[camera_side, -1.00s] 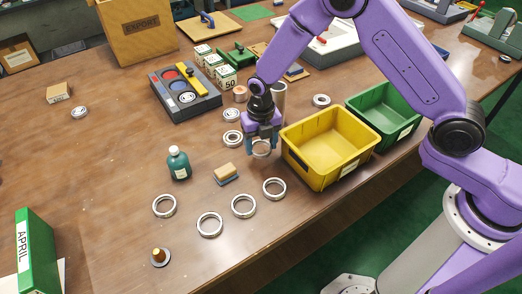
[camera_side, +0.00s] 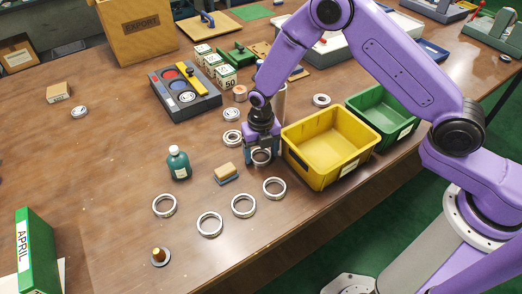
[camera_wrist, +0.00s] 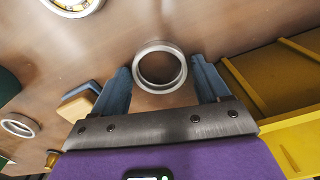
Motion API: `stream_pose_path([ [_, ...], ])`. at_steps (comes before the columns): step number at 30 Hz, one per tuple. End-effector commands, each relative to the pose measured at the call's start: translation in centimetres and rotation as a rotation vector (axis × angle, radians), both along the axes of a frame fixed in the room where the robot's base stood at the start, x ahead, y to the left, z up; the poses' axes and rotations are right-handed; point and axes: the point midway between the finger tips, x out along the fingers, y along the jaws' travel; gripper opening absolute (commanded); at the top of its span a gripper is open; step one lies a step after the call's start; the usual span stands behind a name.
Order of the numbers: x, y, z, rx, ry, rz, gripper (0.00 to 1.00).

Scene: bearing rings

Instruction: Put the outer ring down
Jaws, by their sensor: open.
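The outer ring (camera_wrist: 183,72) is a plain silver ring that lies flat between my fingertips in the wrist view. It appears to rest on the wooden table, with a narrow gap to each finger. In the side view the ring (camera_side: 261,163) shows at the bottom of my gripper, partly hidden by the fingers. My gripper (camera_side: 262,156) points down just left of the yellow bin. In the wrist view my gripper (camera_wrist: 160,68) is open, with one blue finger on each side of the ring.
The yellow bin (camera_side: 318,182) stands close on the right, with a green bin (camera_side: 405,136) behind it. A bearing (camera_side: 232,138), a sponge-like block (camera_side: 226,171) and a green bottle (camera_side: 179,164) stand left. Several silver rings (camera_side: 243,206) lie in front.

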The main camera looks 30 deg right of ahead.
Motion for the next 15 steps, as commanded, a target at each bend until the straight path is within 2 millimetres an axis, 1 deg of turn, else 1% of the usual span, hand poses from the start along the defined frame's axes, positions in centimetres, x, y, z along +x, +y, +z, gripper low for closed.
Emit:
stream_pose_path([
  [4,0.0,0.0,0.7,0.001,-0.001,0.0,0.75],
  [7,0.1,0.0,1.9,0.001,-0.003,0.0,0.75],
  [11,0.1,0.0,4.2,0.002,-0.005,0.0,0.75],
  [15,0.0,0.1,7.0,0.002,-0.005,0.001,0.75],
])
